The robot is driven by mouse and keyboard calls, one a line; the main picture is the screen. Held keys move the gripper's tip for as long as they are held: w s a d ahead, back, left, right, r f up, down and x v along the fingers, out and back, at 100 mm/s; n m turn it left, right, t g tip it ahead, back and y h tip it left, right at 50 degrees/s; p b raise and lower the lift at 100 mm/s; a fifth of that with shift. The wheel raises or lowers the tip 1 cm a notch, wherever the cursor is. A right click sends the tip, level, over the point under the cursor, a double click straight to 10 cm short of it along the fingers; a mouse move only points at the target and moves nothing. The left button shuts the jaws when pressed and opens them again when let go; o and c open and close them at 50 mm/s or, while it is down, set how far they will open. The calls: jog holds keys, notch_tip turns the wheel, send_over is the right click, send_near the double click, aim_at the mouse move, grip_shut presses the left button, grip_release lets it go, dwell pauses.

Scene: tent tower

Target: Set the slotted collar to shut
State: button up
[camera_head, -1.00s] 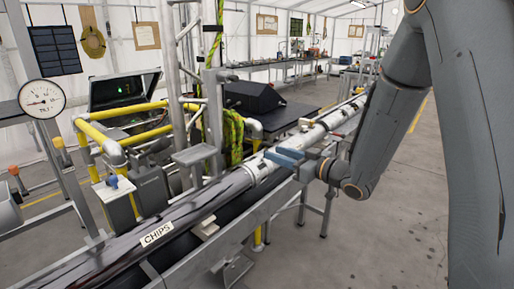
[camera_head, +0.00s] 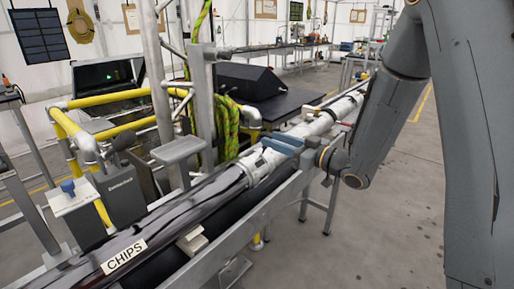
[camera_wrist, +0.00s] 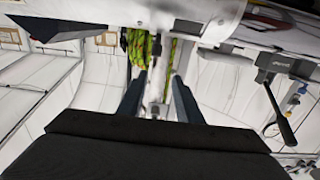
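A pale slotted collar (camera_head: 258,166) sits around the long pipe in the head view, just left of my gripper. Its slot and exact setting are too small to make out. My gripper (camera_head: 283,145) is at the pipe, with its blue-grey fingers over or beside it beyond the collar; I cannot tell whether they touch it. In the wrist view my gripper (camera_wrist: 157,76) has its two fingers apart, with nothing visible held between them. The pale pipe (camera_wrist: 200,12) crosses the top of that view, beyond the fingertips.
A metal rail (camera_head: 250,215) runs along the pipe's near side. A "CHIPS" label (camera_head: 124,257) is on the dark pipe section. Yellow railings (camera_head: 115,97), a post with a green-yellow rope (camera_head: 231,130) and a small grey plate (camera_head: 177,150) stand behind. The floor at right is clear.

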jog(key=b, duration=0.4)
send_near(256, 149)
notch_tip(256, 149, up, 2)
jog(key=w+a, duration=0.1)
jog(key=a, duration=0.1)
jog(key=shift+p+x, duration=1.05)
jog(key=shift+x, duration=2.75)
jog(key=shift+w+d+r, duration=0.1)
jog(key=shift+w+r, duration=0.05)
grip_shut()
